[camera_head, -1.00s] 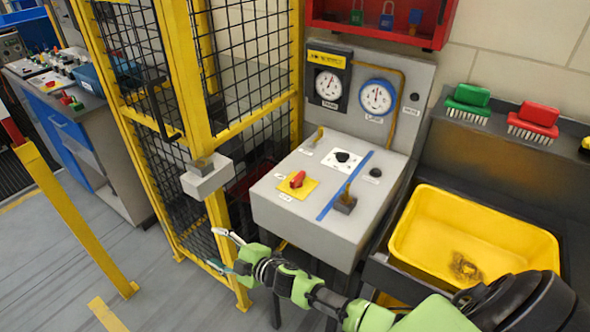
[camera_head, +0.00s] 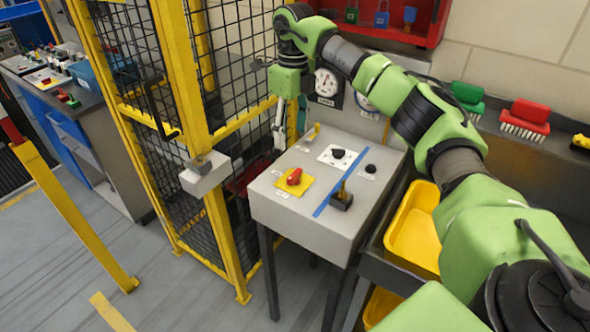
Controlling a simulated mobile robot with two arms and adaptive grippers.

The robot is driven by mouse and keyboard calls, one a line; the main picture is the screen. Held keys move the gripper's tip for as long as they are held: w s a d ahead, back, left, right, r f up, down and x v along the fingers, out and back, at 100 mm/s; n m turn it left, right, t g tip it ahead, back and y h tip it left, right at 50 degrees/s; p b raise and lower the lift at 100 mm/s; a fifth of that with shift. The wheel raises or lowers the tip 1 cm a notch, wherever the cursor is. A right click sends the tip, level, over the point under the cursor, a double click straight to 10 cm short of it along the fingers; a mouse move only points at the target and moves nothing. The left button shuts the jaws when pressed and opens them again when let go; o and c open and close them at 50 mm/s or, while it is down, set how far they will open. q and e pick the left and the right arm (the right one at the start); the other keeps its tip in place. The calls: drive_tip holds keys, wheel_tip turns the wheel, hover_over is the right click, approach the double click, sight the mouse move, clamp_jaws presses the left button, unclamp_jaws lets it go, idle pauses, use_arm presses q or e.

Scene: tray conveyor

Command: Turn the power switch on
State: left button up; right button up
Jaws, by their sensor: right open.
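A grey control box (camera_head: 300,221) stands in the middle. On its sloped top, a red rotary switch (camera_head: 294,176) sits on a yellow plate at the front left. A black knob (camera_head: 338,153) sits on a white plate behind it. Another black knob (camera_head: 370,168) is at the right, and small brass levers (camera_head: 314,132) (camera_head: 343,190) stand at the back and front right. The labels are too small to read. My right gripper (camera_head: 279,140) is open and points down beside the box's back left edge, behind the red switch and apart from it. My left gripper is not in view.
A yellow mesh fence (camera_head: 183,70) stands close on the left, with a small grey box (camera_head: 205,174) on its post. Gauges (camera_head: 327,82) are behind, partly hidden by my right arm. A yellow bin (camera_head: 412,232) and brushes (camera_head: 525,119) are at the right.

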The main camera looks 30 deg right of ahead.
sight(295, 173)
drive_tip(key=f+p, duration=0.1)
drive_tip(key=f, duration=0.3)
drive_tip(key=f+p, duration=0.1)
drive_tip(key=f, duration=0.4)
drive_tip(key=f+p, duration=0.2)
drive_tip(key=f, duration=0.2)
drive_tip(key=shift+s+d+f, duration=0.1)
drive_tip(key=shift+d+f, duration=0.1)
drive_tip(key=shift+d, duration=0.2)
drive_tip(key=c, duration=1.1)
